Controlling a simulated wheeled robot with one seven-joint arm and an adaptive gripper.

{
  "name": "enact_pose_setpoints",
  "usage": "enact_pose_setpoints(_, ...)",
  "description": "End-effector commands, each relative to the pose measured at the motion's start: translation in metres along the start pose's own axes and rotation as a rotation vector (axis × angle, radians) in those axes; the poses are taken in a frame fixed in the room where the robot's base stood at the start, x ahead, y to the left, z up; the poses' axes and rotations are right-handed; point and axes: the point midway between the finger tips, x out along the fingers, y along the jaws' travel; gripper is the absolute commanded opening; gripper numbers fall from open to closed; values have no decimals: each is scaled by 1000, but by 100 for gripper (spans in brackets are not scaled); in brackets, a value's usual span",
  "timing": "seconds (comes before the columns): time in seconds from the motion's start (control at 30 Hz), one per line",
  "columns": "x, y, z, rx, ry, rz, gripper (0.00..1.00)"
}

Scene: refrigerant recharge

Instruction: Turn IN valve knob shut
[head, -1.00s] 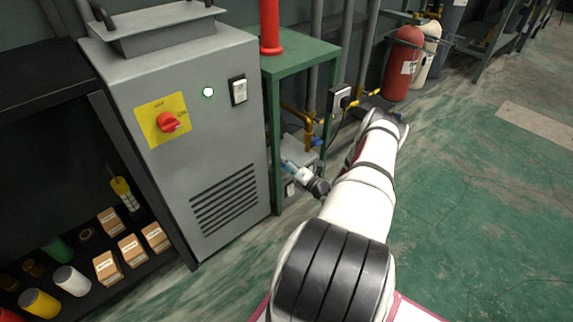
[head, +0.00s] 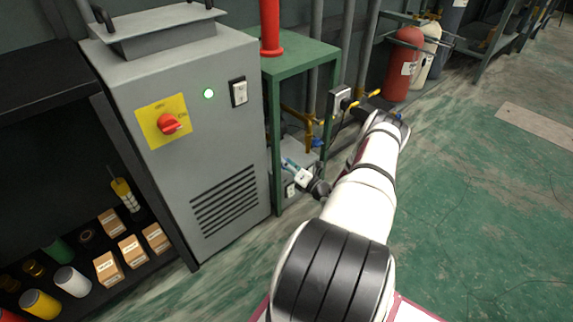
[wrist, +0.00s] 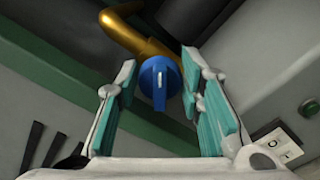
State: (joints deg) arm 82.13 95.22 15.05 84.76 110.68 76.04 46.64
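A blue valve knob (wrist: 160,77) with a white line shows in the wrist view, at the end of a bent brass pipe (wrist: 133,30). Its white line points nearly straight up and down in the picture. My gripper (wrist: 160,66) is open, with one teal-padded finger on each side of the knob. A gap shows between each finger and the knob, and neither seems to touch it. In the head view my gripper (head: 290,164) is low by the green stand, and a small blue knob (head: 317,142) shows close by. No IN label is readable.
A grey cabinet (head: 225,150) with a red switch stands left of the green stand (head: 300,55). A wall box (head: 338,101) and a red cylinder (head: 402,65) are to the right. Green floor (head: 480,210) is open at right. A grey housing (wrist: 270,95) lies right of my fingers.

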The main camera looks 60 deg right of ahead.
Motion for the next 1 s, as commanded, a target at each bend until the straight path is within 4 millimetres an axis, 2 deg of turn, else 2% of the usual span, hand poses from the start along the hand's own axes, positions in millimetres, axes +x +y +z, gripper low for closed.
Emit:
enact_pose_setpoints(0.03, 0, 0, -1, 1, 2, -2, 43)
enact_pose_setpoints(0.07, 0, 0, -1, 1, 2, -1, 50)
enact_pose_setpoints(0.1, 0, 0, -1, 1, 2, -1, 52)
enact_pose_setpoints(0.47, -6, -1, 0, 1, 1, -1, 52)
enact_pose_setpoints(0.57, -18, -1, 0, 2, 1, -3, 52)
enact_pose_setpoints(1.0, -101, -1, 0, 2, 0, -3, 52)
